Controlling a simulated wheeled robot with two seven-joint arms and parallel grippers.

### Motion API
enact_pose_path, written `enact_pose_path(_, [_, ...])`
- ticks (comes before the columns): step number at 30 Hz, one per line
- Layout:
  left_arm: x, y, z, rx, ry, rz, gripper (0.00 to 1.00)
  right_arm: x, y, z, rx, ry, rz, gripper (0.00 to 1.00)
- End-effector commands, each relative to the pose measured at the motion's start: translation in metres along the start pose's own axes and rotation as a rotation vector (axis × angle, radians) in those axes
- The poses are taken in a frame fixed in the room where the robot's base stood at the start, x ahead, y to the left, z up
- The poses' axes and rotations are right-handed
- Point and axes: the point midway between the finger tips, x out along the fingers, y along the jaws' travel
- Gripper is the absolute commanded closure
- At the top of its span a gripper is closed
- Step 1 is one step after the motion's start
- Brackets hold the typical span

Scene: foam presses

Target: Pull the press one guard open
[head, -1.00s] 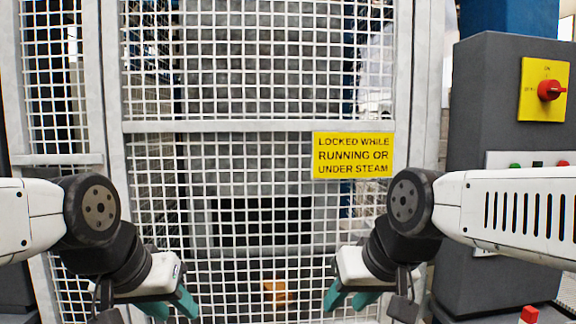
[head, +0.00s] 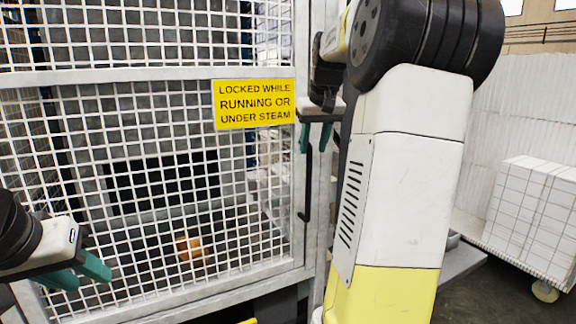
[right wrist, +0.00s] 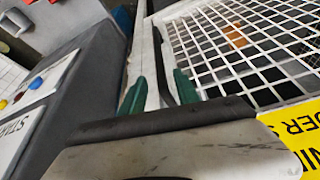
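The press guard (head: 297,40) is a pale mesh door in a grey frame and looks closed against its post. It carries a yellow sign (head: 254,104) reading "locked while running or under steam". A black upright handle (head: 307,185) is on its right edge. My right gripper (head: 315,140) points down at the top of the handle, its teal fingers apart. In the right wrist view, the dark handle bar (right wrist: 161,60) shows between the open fingers (right wrist: 159,92); I cannot tell whether they touch it. My left gripper (head: 92,277) is open and empty before the mesh at lower left.
An orange piece (head: 188,246) lies inside the press behind the mesh. White blocks (head: 530,215) stand on a wheeled cart at the right. A grey control box (right wrist: 75,100) with coloured buttons is at the left in the right wrist view. My right arm hides part of the right side.

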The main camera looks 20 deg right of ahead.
Motion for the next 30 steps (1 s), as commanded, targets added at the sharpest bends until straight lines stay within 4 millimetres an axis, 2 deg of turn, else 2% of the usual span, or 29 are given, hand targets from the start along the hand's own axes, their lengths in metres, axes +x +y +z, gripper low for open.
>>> enact_pose_path(13, [0.000, 0.000, 0.000, 0.000, 0.000, 0.000, 0.64, 0.064, 0.000, 0.001, 0.000, -0.002, -0.001, 0.62])
enact_pose_path(18, [0.000, 0.000, 0.000, 0.000, 0.000, 0.000, 0.64, 0.074, 0.000, 0.000, 0.000, 0.001, 0.000, 0.62])
enact_pose_path(25, [0.000, 0.000, 0.000, 0.000, 0.000, 0.000, 0.64, 0.075, 0.000, 0.000, 0.000, 0.001, -0.001, 0.62])
enact_pose_path(26, [0.000, 0.000, 0.000, 0.000, 0.000, 0.000, 0.64, 0.075, 0.000, 0.000, 0.000, 0.001, -0.001, 0.64])
enact_pose_path(30, [0.000, 0.000, 0.000, 0.000, 0.000, 0.000, 0.64, 0.075, -0.001, 0.000, 0.000, 0.001, -0.001, 0.92])
